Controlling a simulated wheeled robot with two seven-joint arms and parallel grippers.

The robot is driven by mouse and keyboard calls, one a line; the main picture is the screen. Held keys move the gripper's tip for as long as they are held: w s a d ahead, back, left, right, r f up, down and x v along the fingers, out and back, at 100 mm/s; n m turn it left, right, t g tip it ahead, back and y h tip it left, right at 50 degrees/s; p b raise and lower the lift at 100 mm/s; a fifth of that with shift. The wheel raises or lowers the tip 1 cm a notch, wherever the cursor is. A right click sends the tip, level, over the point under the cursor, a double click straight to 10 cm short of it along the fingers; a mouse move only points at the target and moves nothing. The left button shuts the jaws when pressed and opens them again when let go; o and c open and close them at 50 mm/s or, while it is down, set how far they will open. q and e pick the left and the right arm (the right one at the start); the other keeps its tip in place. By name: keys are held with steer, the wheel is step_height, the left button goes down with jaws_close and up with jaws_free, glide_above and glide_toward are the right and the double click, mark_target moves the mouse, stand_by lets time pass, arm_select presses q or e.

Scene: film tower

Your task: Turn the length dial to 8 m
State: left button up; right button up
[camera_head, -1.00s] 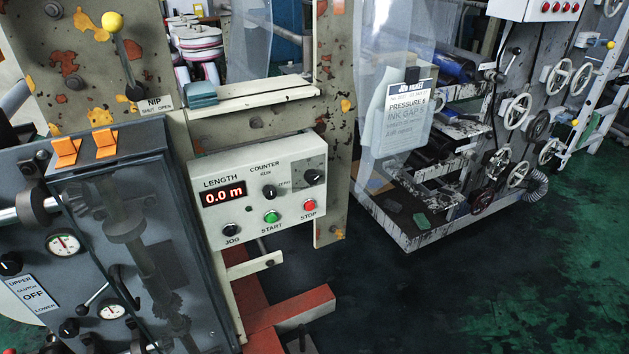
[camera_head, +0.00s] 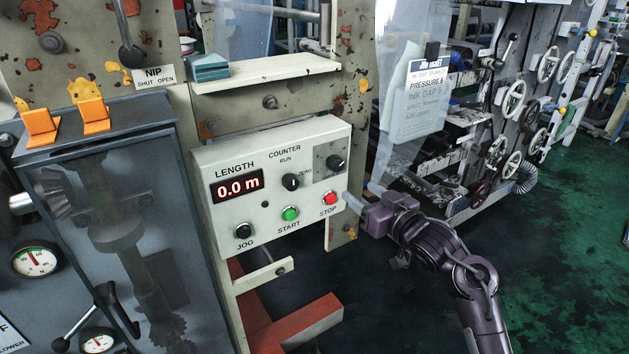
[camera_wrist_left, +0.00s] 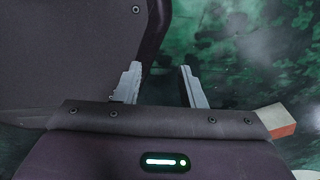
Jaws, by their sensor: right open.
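The control panel (camera_head: 265,225) is a pale box with a red LENGTH display (camera_head: 237,186) reading 0.0 m. A black dial (camera_head: 335,162) sits on a grey patch at its upper right; its scale marks are too small to read. My right gripper (camera_head: 360,194) is open and empty, just right of the panel, below and right of that dial, with no visible contact. My left gripper (camera_wrist_left: 160,85) shows only in the left wrist view, its two fingers apart with nothing between them.
The COUNTER knob (camera_head: 291,182), green START button (camera_head: 290,213), red STOP button (camera_head: 330,198) and JOG button (camera_head: 243,231) share the panel. A cream ledge (camera_head: 270,72) runs above it. A hanging sheet (camera_head: 420,100) is right of it. Open floor lies at lower right.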

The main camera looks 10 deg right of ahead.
mark_target(339, 166)
steer(key=shift+t+y, duration=0.3)
steer(key=w+a+r, duration=0.1)
steer(key=w, duration=0.1)
steer(key=w+a+r, duration=0.1)
steer(key=w, duration=0.1)
steer(key=w+a, duration=0.1)
steer(key=w, duration=0.1)
steer(key=shift+w+r+p, duration=0.4)
steer(key=c, duration=1)
